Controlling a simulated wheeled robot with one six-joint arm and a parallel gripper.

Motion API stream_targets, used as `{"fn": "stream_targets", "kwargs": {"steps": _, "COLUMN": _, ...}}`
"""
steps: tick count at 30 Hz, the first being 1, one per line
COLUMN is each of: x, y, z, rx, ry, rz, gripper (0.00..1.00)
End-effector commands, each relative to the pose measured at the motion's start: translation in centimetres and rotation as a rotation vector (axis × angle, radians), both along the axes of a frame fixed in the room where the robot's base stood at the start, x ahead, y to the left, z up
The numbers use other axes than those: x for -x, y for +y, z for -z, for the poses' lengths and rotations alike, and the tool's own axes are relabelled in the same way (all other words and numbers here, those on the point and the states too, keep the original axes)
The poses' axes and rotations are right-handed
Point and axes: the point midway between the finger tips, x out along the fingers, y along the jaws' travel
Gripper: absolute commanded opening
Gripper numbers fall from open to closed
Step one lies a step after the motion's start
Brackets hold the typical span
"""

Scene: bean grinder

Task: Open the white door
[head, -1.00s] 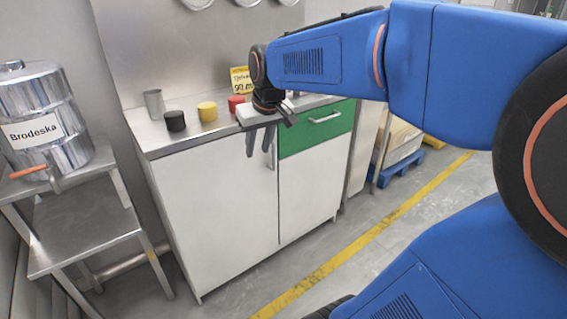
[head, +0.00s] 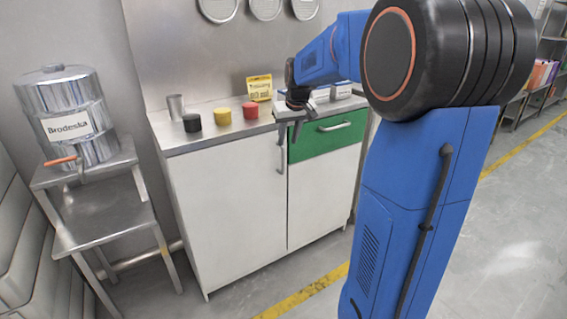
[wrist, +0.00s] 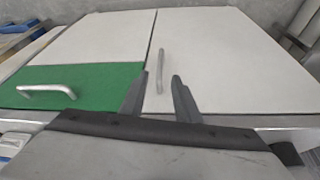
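The white door (head: 230,205) is the left front of the cabinet and looks shut. Its vertical metal handle (head: 281,164) is near its upper right edge. My gripper (head: 289,137) points down in front of the cabinet top, close to the handle's upper end. In the wrist view, my gripper (wrist: 160,77) is open, with its two dark fingers apart. The handle (wrist: 161,65) shows between and beyond the fingertips, on the white door (wrist: 220,60) right of the seam. I cannot tell whether a finger touches it.
A green drawer (head: 309,146) with a bar handle is right of the door, above another white panel (head: 318,205). Black (head: 192,122), yellow (head: 223,117) and red (head: 250,110) containers stand on the counter. A stand with a metal dispenser (head: 72,115) is at left. Floor in front is clear.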

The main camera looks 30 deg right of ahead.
Motion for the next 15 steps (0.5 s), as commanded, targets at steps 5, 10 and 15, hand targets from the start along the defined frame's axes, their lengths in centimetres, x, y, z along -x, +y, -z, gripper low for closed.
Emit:
{"fn": "stream_targets", "kwargs": {"steps": 5, "x": -1.2, "y": -0.2, "z": 3.1, "rx": -0.001, "ry": 0.003, "rz": 0.000, "gripper": 0.29}}
{"fn": "stream_targets", "kwargs": {"steps": 10, "x": -2.3, "y": -0.4, "z": 5.9, "rx": 0.000, "ry": 0.003, "rz": 0.000, "gripper": 0.29}}
{"fn": "stream_targets", "kwargs": {"steps": 15, "x": -3.4, "y": -0.5, "z": 8.6, "rx": 0.000, "ry": 0.002, "rz": 0.000, "gripper": 0.29}}
